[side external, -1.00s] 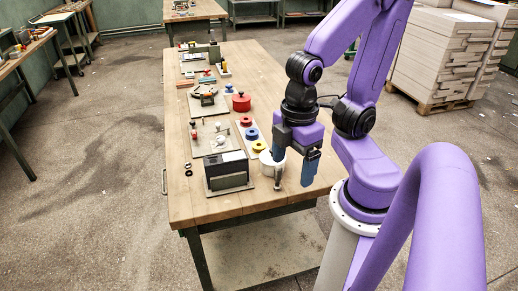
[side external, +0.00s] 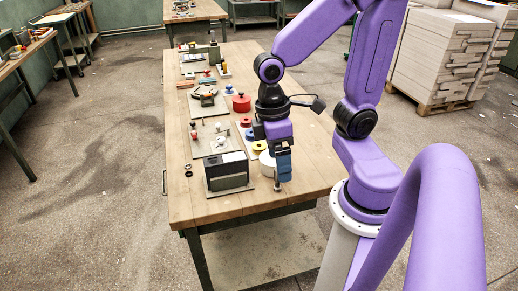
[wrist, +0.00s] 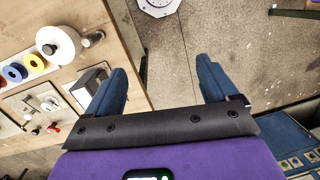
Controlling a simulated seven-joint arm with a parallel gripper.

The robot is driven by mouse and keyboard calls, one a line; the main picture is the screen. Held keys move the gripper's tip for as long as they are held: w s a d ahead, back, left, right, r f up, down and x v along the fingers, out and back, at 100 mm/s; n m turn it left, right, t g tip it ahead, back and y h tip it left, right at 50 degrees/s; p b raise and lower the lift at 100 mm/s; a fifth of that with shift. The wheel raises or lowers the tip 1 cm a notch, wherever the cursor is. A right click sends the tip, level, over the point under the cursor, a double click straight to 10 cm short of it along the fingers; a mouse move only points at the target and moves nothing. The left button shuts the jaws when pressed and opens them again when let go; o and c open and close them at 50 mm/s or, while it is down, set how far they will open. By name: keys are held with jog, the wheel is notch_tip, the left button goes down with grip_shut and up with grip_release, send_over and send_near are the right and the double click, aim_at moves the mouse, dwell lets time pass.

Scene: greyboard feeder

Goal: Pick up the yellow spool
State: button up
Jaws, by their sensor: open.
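The yellow spool (side external: 259,147) sits on a light strip on the workbench, between a blue spool (side external: 251,134) and a larger white spool (side external: 267,163). In the wrist view the yellow spool (wrist: 35,63) is at the upper left, outside the span of my fingers. My gripper (side external: 283,178) is above the bench's near right part, just right of the white spool, which it partly hides. In the wrist view my gripper (wrist: 162,68) has its blue fingers wide apart, with only floor and bench edge visible between them. It is empty.
A dark box-like holder (side external: 227,172) stands left of the white spool. A small upright metal piece (side external: 276,186) is beside it. A plate with knobs (side external: 210,140) and a red container (side external: 241,103) are farther back. The bench's front left corner is mostly clear.

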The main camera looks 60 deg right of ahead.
jog(key=w+d+f+m+g+y, duration=0.1)
jog(key=w+d+f+m+y, duration=0.25)
jog(key=w+d+m, duration=0.4)
jog(key=w+d+f+m+y, duration=0.3)
jog(key=w+d+m+y, duration=0.2)
jog(key=d+m, duration=0.55)
jog(key=d+f+m+t+y, duration=0.3)
jog(key=d+m+t, duration=0.2)
jog(key=d+m, duration=0.4)
jog(key=m+t+h, duration=0.2)
jog(key=m+t, duration=0.5)
jog(key=m, duration=0.1)
send_near(256, 148)
jog(key=x, duration=0.4)
jog(key=d+x, duration=0.1)
jog(key=x, duration=0.2)
jog(key=shift+w+a+f, duration=0.1)
jog(key=shift+w+f, duration=0.2)
jog(key=shift+f, duration=0.15)
jog(key=c, duration=1.1)
